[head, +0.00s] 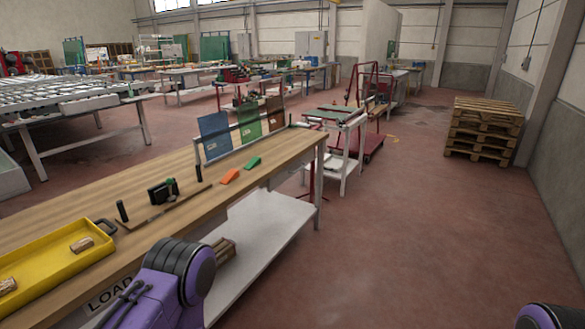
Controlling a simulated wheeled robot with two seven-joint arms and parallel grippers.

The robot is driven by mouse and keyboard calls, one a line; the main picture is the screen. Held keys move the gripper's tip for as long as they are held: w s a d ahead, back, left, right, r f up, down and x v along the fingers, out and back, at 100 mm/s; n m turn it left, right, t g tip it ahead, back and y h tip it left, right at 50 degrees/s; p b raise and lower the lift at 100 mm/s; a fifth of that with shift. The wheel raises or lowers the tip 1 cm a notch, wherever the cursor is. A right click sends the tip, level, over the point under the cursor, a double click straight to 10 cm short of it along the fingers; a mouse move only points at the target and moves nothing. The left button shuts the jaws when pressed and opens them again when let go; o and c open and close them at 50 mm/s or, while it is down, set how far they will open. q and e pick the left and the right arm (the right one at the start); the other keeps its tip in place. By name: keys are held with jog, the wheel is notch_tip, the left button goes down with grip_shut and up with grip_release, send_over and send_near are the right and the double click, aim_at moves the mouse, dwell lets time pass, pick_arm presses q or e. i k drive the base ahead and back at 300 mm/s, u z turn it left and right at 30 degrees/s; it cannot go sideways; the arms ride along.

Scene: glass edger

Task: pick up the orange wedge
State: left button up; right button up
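The orange wedge (230,176) lies on the wooden top of the long workbench (140,194), near its right front part. A green wedge (253,162) lies just beyond it to the right. A purple part of my arm shows at the bottom, left of centre, in front of the bench's front edge. Another purple part of mine shows in the bottom right corner. Neither gripper shows in the head view, and nothing touches the orange wedge.
A yellow tray (62,279) sits on the bench at left. A black block (158,192), dark upright pegs and a thin strip stand or lie left of the wedge. Blue (214,136), green and brown panels stand behind. Stacked pallets (483,130) are at right; the floor (400,240) is clear.

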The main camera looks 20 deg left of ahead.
aim_at(233, 174)
jog(key=z, duration=0.6)
jog(key=i, duration=2)
jog(key=u, duration=1.1)
jog(key=i, duration=0.75)
jog(key=u, duration=0.8)
